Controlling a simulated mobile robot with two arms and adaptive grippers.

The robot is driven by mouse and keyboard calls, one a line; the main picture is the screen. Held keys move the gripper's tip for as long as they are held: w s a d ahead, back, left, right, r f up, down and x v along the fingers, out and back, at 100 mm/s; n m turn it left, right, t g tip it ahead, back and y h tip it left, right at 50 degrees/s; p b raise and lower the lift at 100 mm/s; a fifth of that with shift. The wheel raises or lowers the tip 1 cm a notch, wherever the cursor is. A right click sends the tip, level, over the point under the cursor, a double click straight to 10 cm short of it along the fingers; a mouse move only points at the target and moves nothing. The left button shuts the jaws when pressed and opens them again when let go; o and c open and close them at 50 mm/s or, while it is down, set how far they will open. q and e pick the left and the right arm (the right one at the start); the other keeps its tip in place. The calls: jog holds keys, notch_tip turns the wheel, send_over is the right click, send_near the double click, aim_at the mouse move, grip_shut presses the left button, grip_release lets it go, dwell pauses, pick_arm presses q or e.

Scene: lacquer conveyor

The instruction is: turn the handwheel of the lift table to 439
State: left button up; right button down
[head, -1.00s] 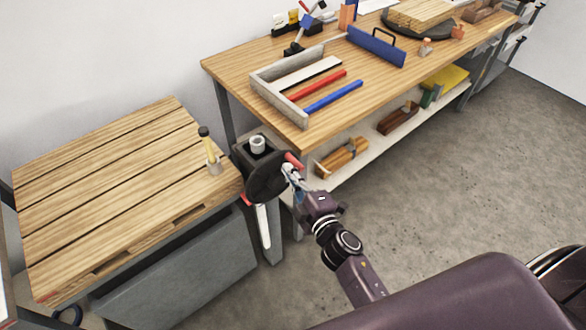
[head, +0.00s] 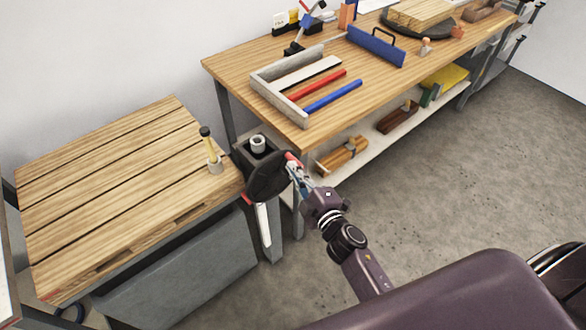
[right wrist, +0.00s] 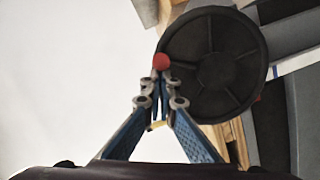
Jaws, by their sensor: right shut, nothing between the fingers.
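The dark handwheel (head: 264,180) is on the grey post at the right edge of the slatted wooden lift table (head: 100,185). Its red knob (head: 291,157) is at the wheel's upper right in the head view. In the right wrist view the wheel's spoked face (right wrist: 212,62) and the red knob (right wrist: 161,62) show close up. My right gripper (head: 293,168) is shut, with its fingertips (right wrist: 163,88) at the knob; I cannot tell whether they touch it. A pale strip (head: 262,224) hangs below the wheel; no number is readable. My left gripper is not in view.
A workbench (head: 225,70) with a grey tray frame, red and blue bars and a blue handled tool stands behind. A yellow-handled tool in a small holder (head: 214,166) stands on the slatted top near the wheel. The floor at right is clear.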

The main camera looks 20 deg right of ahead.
jog(key=shift+w+d, duration=0.1)
jog(key=shift+d, duration=0.2)
